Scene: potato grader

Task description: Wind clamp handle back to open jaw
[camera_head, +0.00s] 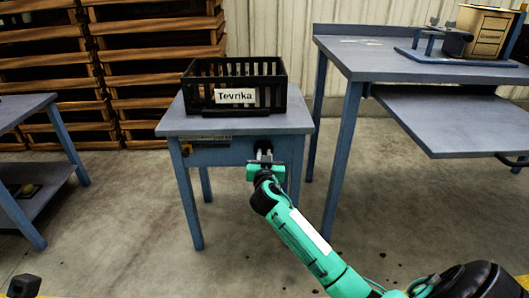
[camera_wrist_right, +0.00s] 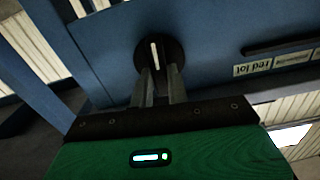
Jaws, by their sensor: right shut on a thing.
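My right gripper (camera_head: 264,157) is at the front of the small blue table, below its top. In the right wrist view its two fingers (camera_wrist_right: 161,84) are closed around a dark round knob (camera_wrist_right: 172,48) with a pale bar on its face, on the blue front panel. The fingers hide part of the knob. A clamp-like device (camera_head: 433,40) with dark and grey parts stands on a blue base on the right-hand bench, against a wooden box (camera_head: 486,30); its jaw opening is too small to make out.
A black crate (camera_head: 275,98) labelled "Tevrika" stands on the small table (camera_head: 180,124). The right-hand bench (camera_head: 375,62) has a lower shelf (camera_head: 455,120). Another blue bench (camera_head: 20,108) is at left, and wooden racks (camera_head: 155,55) stand behind. Open concrete floor lies between.

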